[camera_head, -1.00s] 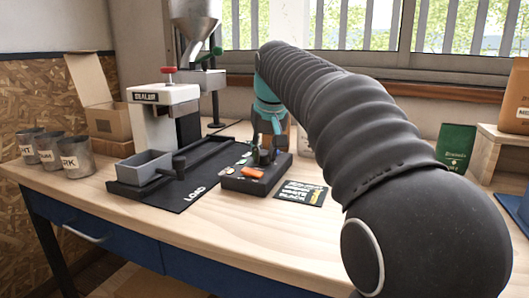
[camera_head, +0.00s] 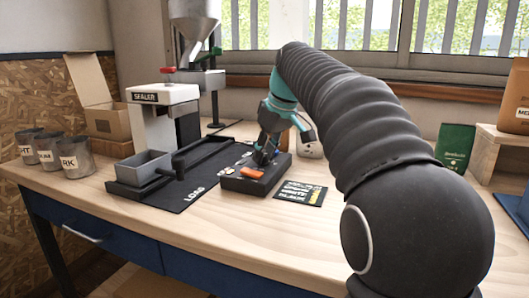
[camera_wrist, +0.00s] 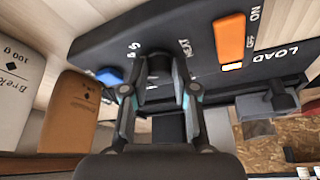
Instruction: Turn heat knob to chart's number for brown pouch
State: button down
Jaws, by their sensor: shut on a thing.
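My gripper (camera_head: 264,158) points down at the black control box (camera_head: 236,184) beside the sealer. In the wrist view my gripper (camera_wrist: 168,72) is shut on a small dark knob on the box's panel; the fingers hide most of it and its pointer. Printed marks around it are partly covered. A brown pouch (camera_wrist: 72,108) stands behind the box, mostly hidden by my gripper in the head view.
The sealer (camera_head: 163,115) and a black mat marked LOAD (camera_head: 205,180) are to the left. Several labelled cups (camera_head: 76,158) stand at the far left. A pale pouch (camera_wrist: 18,85) stands near the brown one. A green pouch (camera_head: 454,146) is at right. The front table is clear.

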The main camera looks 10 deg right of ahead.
jog(key=n+g+y, duration=0.1)
jog(key=n, duration=0.2)
jog(key=n+g, duration=0.1)
jog(key=n, duration=0.2)
jog(key=shift+w+d+f+n+y, duration=0.1)
jog(key=shift+w+d+n+y, duration=0.05)
jog(key=shift+n+y, duration=0.2)
jog(key=n+g, duration=0.2)
jog(key=n, duration=0.3)
dwell(0.4)
jog(key=c, duration=0.9)
grip_release()
jog(key=shift+n, duration=0.25)
